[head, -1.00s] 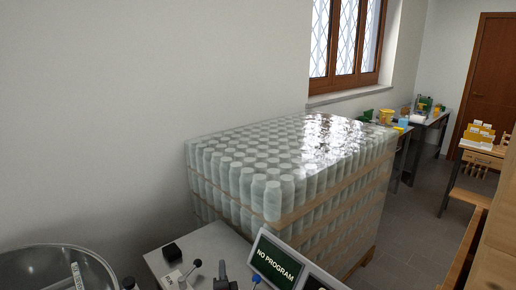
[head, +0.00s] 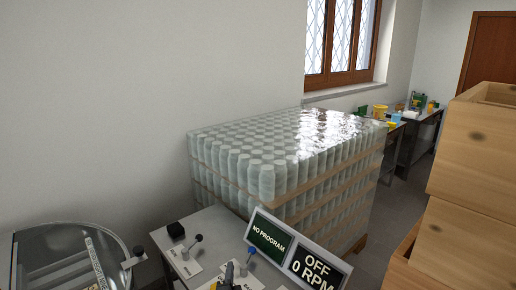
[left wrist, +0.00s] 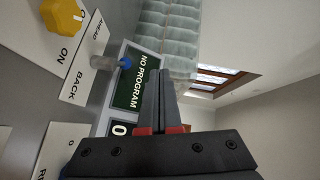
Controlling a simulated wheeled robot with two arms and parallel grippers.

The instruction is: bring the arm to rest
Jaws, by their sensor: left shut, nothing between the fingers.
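My left gripper (left wrist: 160,72) is shut and empty in the left wrist view, its two dark fingers lying together. Its tips overlap the NO PROGRAM display (left wrist: 140,78) in that view; I cannot tell the gap. In the head view a dark grey shape at the bottom edge (head: 228,273) appears to be this gripper, over the control panel (head: 205,234). A blue-knobbed lever (head: 250,251) stands just right of it; the lever also shows in the left wrist view (left wrist: 106,62). My right gripper is in neither view.
A second display (head: 315,268) reads OFF, 0 RPM. A round metal tank (head: 112,243) with a clear lid stands at left. A wrapped pallet of jars (head: 285,165) is behind the panel. Wooden boxes (head: 475,155) fill the right. A yellow knob (left wrist: 62,15) is on the panel.

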